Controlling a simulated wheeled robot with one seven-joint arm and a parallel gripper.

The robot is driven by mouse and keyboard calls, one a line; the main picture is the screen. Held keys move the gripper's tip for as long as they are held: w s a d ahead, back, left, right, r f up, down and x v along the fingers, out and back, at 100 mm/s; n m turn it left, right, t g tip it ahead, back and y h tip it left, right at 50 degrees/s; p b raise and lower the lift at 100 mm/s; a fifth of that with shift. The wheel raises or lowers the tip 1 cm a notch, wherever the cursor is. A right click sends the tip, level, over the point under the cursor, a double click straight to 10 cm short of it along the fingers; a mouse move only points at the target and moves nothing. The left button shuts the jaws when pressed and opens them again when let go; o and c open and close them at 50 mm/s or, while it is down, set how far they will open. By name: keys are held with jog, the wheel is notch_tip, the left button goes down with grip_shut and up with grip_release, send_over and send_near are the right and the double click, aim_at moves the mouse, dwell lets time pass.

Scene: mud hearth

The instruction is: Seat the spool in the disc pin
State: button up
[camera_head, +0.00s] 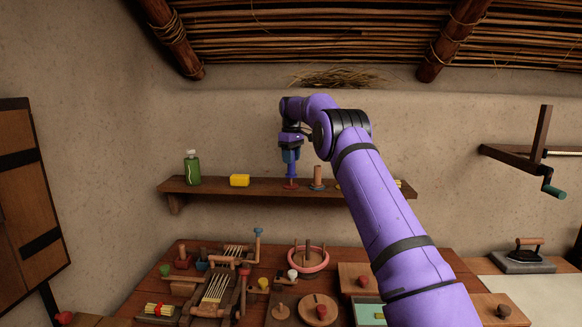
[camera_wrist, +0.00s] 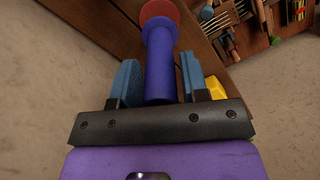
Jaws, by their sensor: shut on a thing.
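My gripper (camera_head: 290,155) points down over the wall shelf, with its blue fingers shut on a blue spool (camera_head: 291,172). In the wrist view the spool (camera_wrist: 160,75) lies between the fingers, its flange at the far end. A red disc (camera_head: 291,186) is on the shelf directly below the spool. It shows past the flange in the wrist view (camera_wrist: 165,8). Spool and disc look in line. I cannot tell whether they touch, and any pin on the disc is hidden by the spool.
A wooden peg on a base (camera_head: 318,177) stands close on the right. The crowded table (camera_head: 250,270) lies below.

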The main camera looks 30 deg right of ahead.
aim_at(291, 166)
jog(key=shift+w, duration=0.1)
jog(key=shift+f, duration=1.8)
jog(key=shift+f, duration=0.15)
jog(key=o, duration=0.9)
